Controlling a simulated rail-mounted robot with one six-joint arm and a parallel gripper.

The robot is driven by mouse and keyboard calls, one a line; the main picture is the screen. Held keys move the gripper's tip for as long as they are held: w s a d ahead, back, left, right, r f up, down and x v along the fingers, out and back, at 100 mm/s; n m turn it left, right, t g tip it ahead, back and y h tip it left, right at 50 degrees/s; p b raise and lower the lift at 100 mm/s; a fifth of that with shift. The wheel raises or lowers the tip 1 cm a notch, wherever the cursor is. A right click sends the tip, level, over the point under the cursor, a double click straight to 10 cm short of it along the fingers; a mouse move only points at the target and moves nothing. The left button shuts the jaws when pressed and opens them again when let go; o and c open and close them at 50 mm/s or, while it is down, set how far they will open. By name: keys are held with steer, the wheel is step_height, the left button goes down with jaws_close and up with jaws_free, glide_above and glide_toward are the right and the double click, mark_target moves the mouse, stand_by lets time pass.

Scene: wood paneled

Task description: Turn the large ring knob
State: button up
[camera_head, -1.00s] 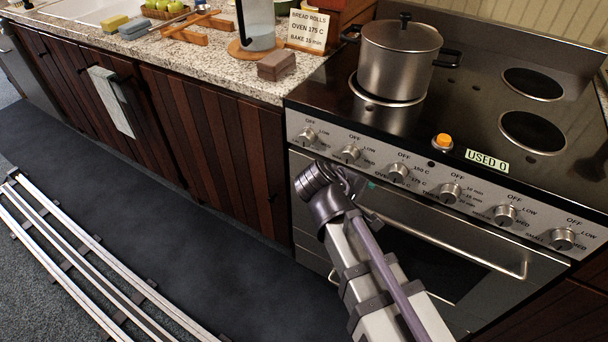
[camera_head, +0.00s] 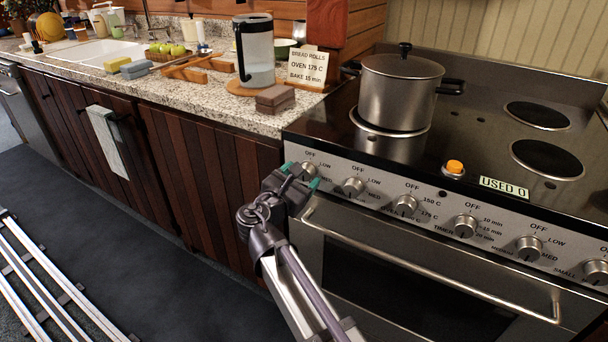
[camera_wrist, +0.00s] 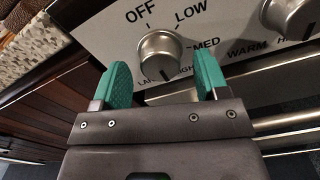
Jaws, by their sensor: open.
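The leftmost silver knob (camera_head: 308,170) on the stove's front panel has a label starting "LA" below it, the rest covered. In the wrist view this knob (camera_wrist: 160,55) has OFF above it and LOW and MED to its right. A dark mark shows on its lower face; I cannot tell its exact setting. My gripper (camera_head: 300,175) is open in front of the panel's left end. In the wrist view its teal fingertips (camera_wrist: 163,78) stand to the lower left and right of the knob, with no clear contact.
A second knob (camera_wrist: 290,18) is close on the right. More knobs (camera_head: 405,205) run along the panel above the oven handle (camera_head: 430,258). An orange button (camera_head: 454,167) sits near the panel's top edge.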

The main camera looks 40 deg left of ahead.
steer(key=shift+w+a, duration=0.1)
steer(key=shift+w, duration=0.8)
steer(key=shift+c, duration=0.3)
steer(key=c, duration=0.9)
